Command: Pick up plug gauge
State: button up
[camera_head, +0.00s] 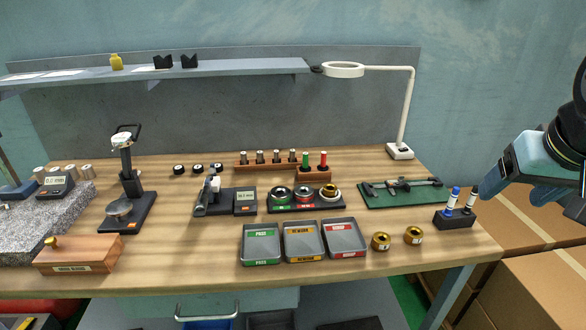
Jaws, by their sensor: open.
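My gripper (508,186) hangs at the far right edge, well away from the rack. It is open, its fingers seen from the side, and I see nothing in it.
Several metal pins share the rack. Ring gauges in a dark holder (268,208) stand in front. A green mat (375,200) with a caliper, a marker holder (446,222), brass rings (381,241) and a lamp (400,150) lie right. Three trays (262,262) line the front.

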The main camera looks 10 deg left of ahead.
aim_at(305, 167)
jog(key=u, duration=3.8)
jog(key=k, duration=0.1)
jog(key=z, duration=1.9)
jog(key=k, duration=0.65)
jog(key=z, duration=0.7)
jog(key=i, duration=1)
jog(key=z, duration=0.1)
